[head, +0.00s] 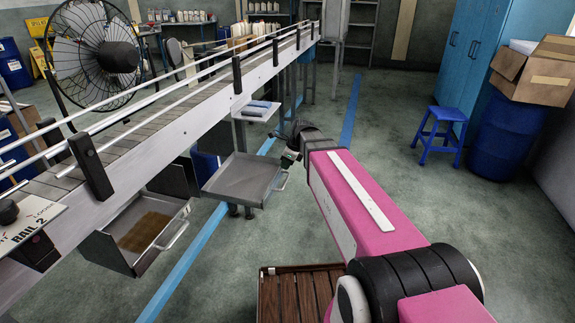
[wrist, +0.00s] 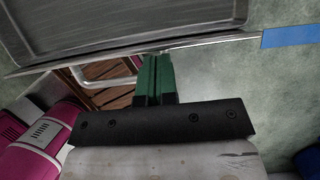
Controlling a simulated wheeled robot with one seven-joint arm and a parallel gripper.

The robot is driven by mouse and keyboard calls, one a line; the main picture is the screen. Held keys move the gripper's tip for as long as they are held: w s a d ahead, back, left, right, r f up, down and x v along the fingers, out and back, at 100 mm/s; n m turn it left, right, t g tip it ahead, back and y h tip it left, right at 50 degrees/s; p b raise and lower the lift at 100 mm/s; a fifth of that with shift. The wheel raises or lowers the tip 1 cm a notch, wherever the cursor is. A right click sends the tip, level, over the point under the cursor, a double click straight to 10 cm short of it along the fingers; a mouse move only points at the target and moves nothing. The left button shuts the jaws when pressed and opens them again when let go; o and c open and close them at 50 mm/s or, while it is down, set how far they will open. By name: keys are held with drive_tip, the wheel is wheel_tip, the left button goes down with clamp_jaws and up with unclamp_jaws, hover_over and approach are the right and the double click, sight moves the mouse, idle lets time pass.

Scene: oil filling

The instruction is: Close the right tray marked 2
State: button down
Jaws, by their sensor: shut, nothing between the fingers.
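Two trays stand pulled out under the conveyor in the head view. The right tray (head: 243,177) is grey, open and looks empty; its handle is on the front side. The left tray (head: 143,225) is also open and holds a brown liquid. My gripper (head: 288,160) is at the far front corner of the right tray. In the wrist view my gripper's green fingers (wrist: 153,78) are together and empty, with the tips at the rim of a grey tray (wrist: 130,25). A handle (wrist: 95,76) shows beside them. I cannot tell whether the fingers touch the rim.
The conveyor (head: 200,95) runs above the trays, with a "RAIL 2" sign (head: 30,222) at left. A wooden slatted crate (head: 300,295) stands at the bottom. A blue stool (head: 438,135) and barrel (head: 505,135) are at right. Floor between is clear.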

drive_tip(key=shift+a, duration=0.1)
hover_over(242, 170)
drive_tip(key=a, duration=0.1)
idle(0.4)
drive_tip(key=shift+d, duration=0.1)
drive_tip(key=d, duration=0.1)
drive_tip(key=s+d, duration=0.1)
drive_tip(key=d, duration=0.2)
drive_tip(key=shift+s, duration=0.25)
drive_tip(key=v, duration=1)
drive_tip(key=s+d+f+t+y, duration=0.1)
drive_tip(key=d+f+y, duration=0.2)
drive_tip(key=d+y, duration=0.1)
drive_tip(key=x, duration=0.9)
drive_tip(key=shift+w+a, duration=0.1)
drive_tip(key=shift+a, duration=0.15)
drive_tip(key=a, duration=0.1)
drive_tip(key=w+a, duration=0.1)
drive_tip(key=a, duration=0.1)
drive_tip(key=shift+f, duration=0.2)
drive_tip(key=shift+w+a, duration=0.2)
drive_tip(key=shift+a, duration=0.4)
